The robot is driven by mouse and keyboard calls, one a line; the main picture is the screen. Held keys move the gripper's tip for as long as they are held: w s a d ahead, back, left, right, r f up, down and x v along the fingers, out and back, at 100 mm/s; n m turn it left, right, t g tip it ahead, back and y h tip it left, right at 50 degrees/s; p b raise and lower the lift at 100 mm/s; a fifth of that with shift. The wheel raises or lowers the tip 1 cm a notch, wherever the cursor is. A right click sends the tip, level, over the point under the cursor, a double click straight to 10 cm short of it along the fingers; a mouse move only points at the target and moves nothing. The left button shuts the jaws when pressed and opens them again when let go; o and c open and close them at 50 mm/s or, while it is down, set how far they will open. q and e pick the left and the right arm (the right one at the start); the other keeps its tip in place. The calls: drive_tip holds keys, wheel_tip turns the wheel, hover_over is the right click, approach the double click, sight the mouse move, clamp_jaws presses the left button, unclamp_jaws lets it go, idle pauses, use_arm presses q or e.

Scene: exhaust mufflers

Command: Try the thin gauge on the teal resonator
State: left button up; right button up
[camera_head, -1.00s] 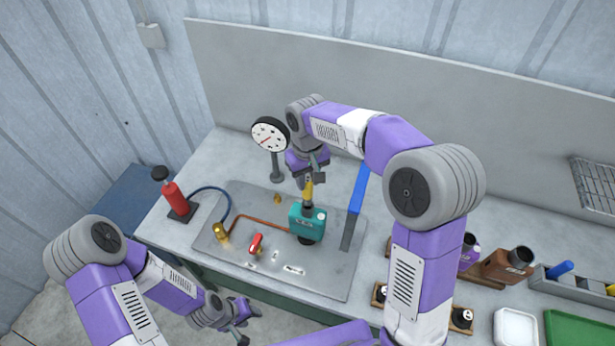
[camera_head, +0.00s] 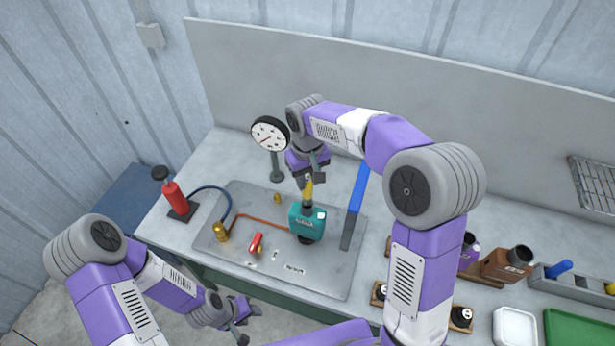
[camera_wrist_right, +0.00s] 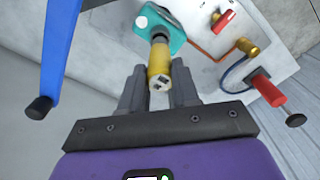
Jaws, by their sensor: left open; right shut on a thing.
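The teal resonator (camera_head: 307,222) stands on the grey metal plate near the middle of the head view. It also shows at the top of the right wrist view (camera_wrist_right: 172,38). My right gripper (camera_head: 310,180) is shut on the yellow-handled gauge (camera_head: 307,193) directly above the resonator. In the right wrist view the yellow handle (camera_wrist_right: 159,66) sits between the two fingers, its far end at the resonator's top opening. I cannot tell how far its tip goes in. My left gripper (camera_head: 240,312) is open and empty, low in front of the bench, away from the resonator.
A dial on a stand (camera_head: 270,134) is behind the plate (camera_head: 335,275). A red pump (camera_head: 174,195), hose, brass fitting (camera_head: 221,232) and red valve handle (camera_head: 256,242) lie left. A blue lever (camera_head: 358,188) rises close right of the resonator. Bottles and trays stand further right.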

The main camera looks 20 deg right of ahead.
drive_tip(key=shift+f+b, duration=1.15)
drive_tip(key=shift+f, duration=0.65)
idle(0.5)
drive_tip(key=shift+r, duration=0.15)
idle(1.0)
drive_tip(key=shift+r+p, duration=3)
drive_tip(key=shift+r, duration=0.45)
drive_tip(key=shift+f, duration=0.1)
